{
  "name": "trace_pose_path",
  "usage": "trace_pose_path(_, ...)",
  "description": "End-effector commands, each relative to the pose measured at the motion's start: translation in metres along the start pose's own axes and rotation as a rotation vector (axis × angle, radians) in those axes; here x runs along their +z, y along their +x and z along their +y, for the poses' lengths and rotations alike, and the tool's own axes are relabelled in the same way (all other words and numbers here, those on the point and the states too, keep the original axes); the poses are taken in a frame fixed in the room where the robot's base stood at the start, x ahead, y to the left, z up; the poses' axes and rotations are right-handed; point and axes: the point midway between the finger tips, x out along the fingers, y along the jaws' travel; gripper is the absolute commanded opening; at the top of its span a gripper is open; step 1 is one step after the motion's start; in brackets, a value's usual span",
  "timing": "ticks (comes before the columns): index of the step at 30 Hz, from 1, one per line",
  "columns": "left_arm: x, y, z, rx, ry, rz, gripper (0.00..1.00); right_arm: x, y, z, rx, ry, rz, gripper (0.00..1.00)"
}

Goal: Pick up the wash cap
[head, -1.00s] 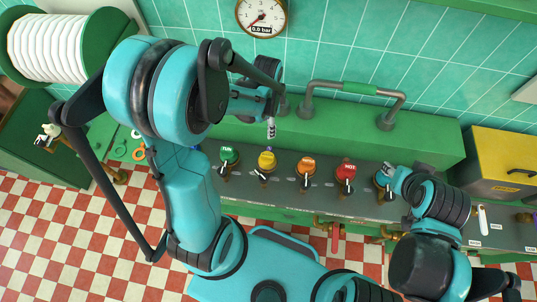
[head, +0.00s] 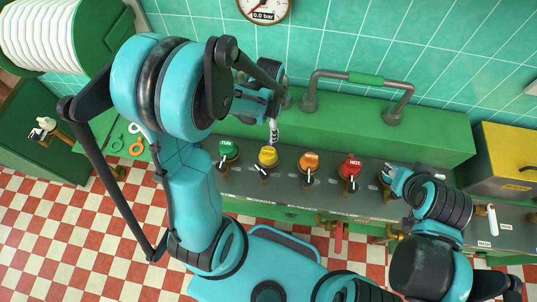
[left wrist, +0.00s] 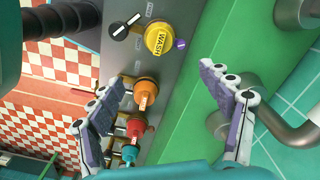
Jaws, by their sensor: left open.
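The wash cap is a round yellow cap (left wrist: 158,40) marked WASH, on the grey panel in the left wrist view. In the head view the yellow cap (head: 268,156) stands between a green and an orange one. My left gripper (left wrist: 158,76) is open and empty, its two pads spread apart. The cap lies past the fingertips, in line with the gap between them, and is not touched. In the head view the left gripper (head: 273,132) hangs just behind the yellow cap.
A green cap (head: 229,149), an orange cap (head: 309,161) and a red cap (head: 351,167) stand in the same row, close together. A grey pipe with a green sleeve (head: 366,79) rises from the green ledge behind. A yellow box (head: 508,150) stands at the right.

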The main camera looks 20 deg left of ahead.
Motion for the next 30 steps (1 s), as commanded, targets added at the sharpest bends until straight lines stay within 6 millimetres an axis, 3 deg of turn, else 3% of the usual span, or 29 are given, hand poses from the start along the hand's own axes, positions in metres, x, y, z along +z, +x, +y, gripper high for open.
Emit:
trace_pose_path(1,0.000,0.015,0.000,0.000,0.021,0.000,0.78,0.012,0.017,0.000,0.000,0.000,0.000,0.40)
trace_pose_path(6,-0.001,0.044,-0.002,0.000,0.127,0.000,0.78,0.041,0.057,0.000,0.000,0.000,0.000,0.40)
trace_pose_path(18,0.002,0.096,-0.001,0.000,0.384,0.000,0.78,0.101,0.141,0.000,0.000,0.000,0.000,0.40)
trace_pose_path(24,0.004,0.107,0.001,0.000,0.464,0.000,0.78,0.117,0.163,0.000,0.000,0.000,0.000,0.40)
trace_pose_path(30,0.004,0.114,0.001,0.000,0.487,0.000,0.78,0.121,0.169,0.000,0.000,0.000,0.000,0.40)
